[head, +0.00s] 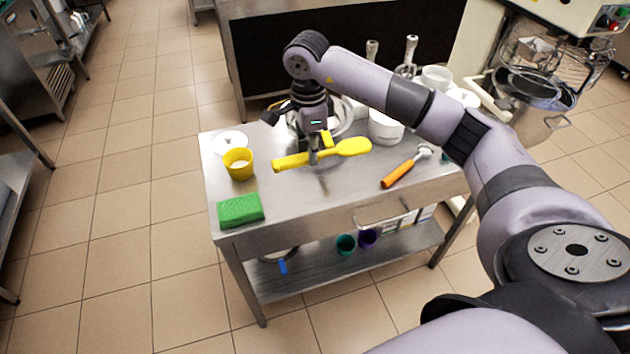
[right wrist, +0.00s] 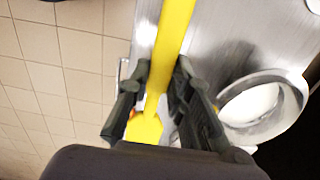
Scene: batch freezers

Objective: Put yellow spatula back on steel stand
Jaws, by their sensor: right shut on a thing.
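The yellow spatula (head: 352,147) lies roughly level across my right gripper (head: 314,156), which is shut on its handle. In the right wrist view the yellow spatula (right wrist: 173,40) runs between the two dark fingers of my right gripper (right wrist: 158,98). The steel stand (head: 285,205) appears to be the steel table with a drawer and a lower shelf. The spatula is over its top, seemingly a little above it; the exact gap cannot be told. My left gripper is not in view.
On the top are a yellow cup (head: 239,166), a green sponge (head: 241,210), an orange-handled tool (head: 398,174) and a white tub (head: 386,128). A round steel container (right wrist: 290,98) is right of the gripper in the wrist view. The front middle of the top is clear.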

